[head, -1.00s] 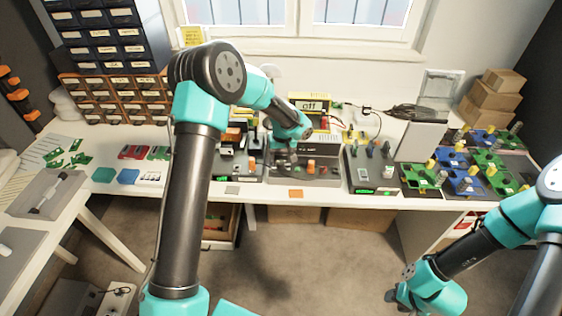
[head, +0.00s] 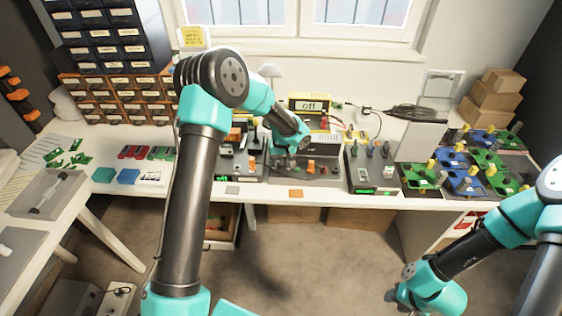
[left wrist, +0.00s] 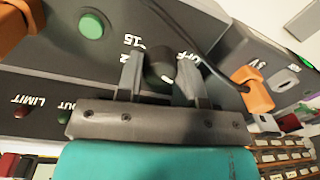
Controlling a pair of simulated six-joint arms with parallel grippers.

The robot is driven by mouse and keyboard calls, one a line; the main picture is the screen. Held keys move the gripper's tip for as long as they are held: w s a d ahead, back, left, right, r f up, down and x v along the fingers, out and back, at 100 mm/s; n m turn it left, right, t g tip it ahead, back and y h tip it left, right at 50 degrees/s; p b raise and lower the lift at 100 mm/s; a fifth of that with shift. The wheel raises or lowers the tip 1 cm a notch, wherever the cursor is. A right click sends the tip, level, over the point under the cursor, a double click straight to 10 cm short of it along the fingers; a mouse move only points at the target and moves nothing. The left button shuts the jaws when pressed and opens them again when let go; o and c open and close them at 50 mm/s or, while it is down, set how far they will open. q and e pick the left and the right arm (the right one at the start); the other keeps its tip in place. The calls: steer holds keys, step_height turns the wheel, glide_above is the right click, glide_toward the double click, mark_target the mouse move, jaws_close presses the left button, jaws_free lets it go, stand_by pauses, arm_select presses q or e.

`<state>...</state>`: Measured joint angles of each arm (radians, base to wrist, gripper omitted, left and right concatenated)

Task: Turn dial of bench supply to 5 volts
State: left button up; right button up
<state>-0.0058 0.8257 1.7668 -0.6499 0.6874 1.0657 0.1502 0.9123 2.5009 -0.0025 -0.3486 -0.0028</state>
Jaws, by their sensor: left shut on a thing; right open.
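The bench supply (head: 320,180) is a dark grey unit on the bench, with a sloped panel facing up. In the left wrist view its black round dial (left wrist: 160,68) sits between the two fingers, with white marks "OFF" and "15" around it. My left gripper (head: 283,162) is shut on the dial; it also shows in the left wrist view (left wrist: 160,80). The fingers hide part of the dial and scale, so I cannot read its pointer. A display (head: 309,106) behind the supply reads "off". My right gripper (head: 398,297) is open and empty, low at the right, below the bench.
Similar grey units stand left (head: 240,165) and right (head: 370,170) of the supply. An orange plug with a cable (left wrist: 252,90) and a green button (left wrist: 93,24) are close to the left gripper. Boards with posts (head: 470,165) fill the bench's right end.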

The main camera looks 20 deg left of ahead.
arm_select(q)
steer(key=shift+c, duration=0.7)
steer(key=shift+m, duration=0.4)
steer(key=m, duration=0.8)
steer(key=o, duration=0.9)
